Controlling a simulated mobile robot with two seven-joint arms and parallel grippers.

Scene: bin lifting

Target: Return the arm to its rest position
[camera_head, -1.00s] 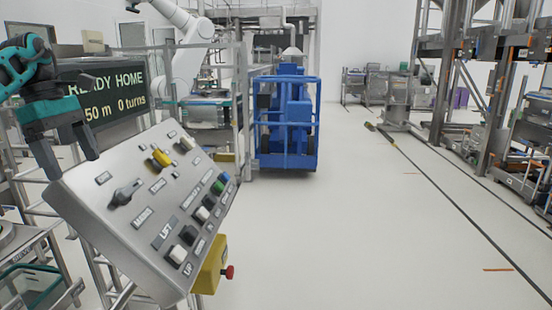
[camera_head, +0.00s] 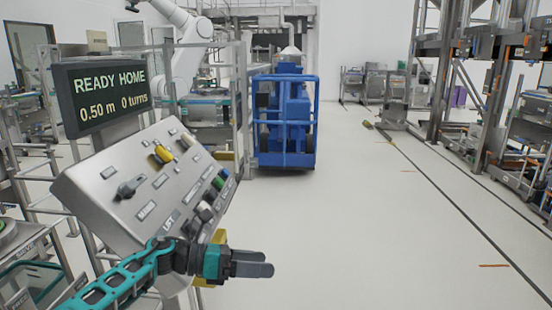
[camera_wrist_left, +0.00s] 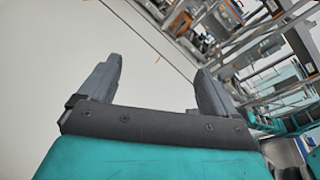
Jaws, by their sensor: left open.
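My left gripper (camera_head: 262,264) is in front of the lower right part of the control panel, pointing right over open floor. In the left wrist view its two fingers (camera_wrist_left: 158,80) stand wide apart with nothing between them. The silver control panel (camera_head: 110,205) is tilted and carries a black rotary switch, a yellow selector and several push buttons. My forearm and gripper hide its lower edge and most of its yellow side box. The display (camera_head: 112,95) above it reads "READY HOME" and "0.50 m 0 turns". My right gripper does not show.
A blue caged machine (camera_head: 287,120) stands on the floor beyond the panel. A white robot arm (camera_head: 190,50) is behind metal frames at the back left. Steel racks (camera_head: 495,90) line the right side. The white floor in the middle is clear.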

